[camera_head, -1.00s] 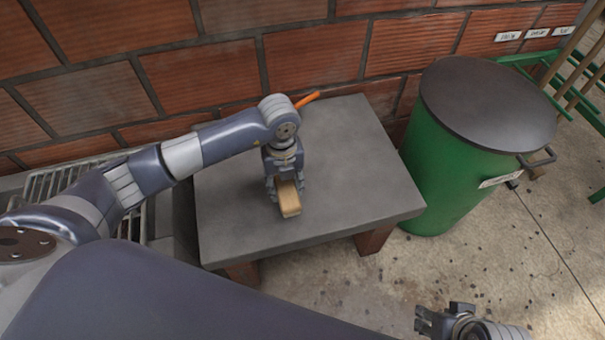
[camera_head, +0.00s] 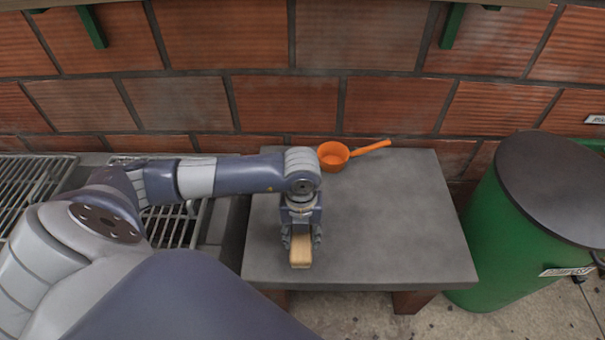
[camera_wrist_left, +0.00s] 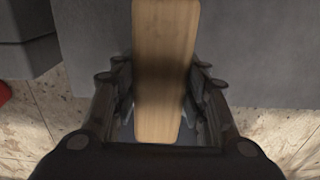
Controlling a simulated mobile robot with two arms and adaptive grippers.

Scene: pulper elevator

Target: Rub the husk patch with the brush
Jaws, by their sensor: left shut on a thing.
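The brush shows as a light wooden block (camera_head: 301,250) at the front part of the grey table, in the head view. My left gripper (camera_head: 301,236) is shut on it, with a finger on each side. In the left wrist view the wooden block (camera_wrist_left: 165,60) runs lengthwise between the two fingers. Its bristles are hidden, and I cannot tell whether it touches the tabletop. I cannot make out a husk patch in either view. My right gripper does not show now.
The grey table (camera_head: 400,215) is mostly bare. An orange dipper (camera_head: 333,155) lies at its back by the brick wall (camera_head: 385,105). A green barrel with a dark lid (camera_head: 555,185) stands at the right. Metal grates (camera_head: 30,185) lie at the left.

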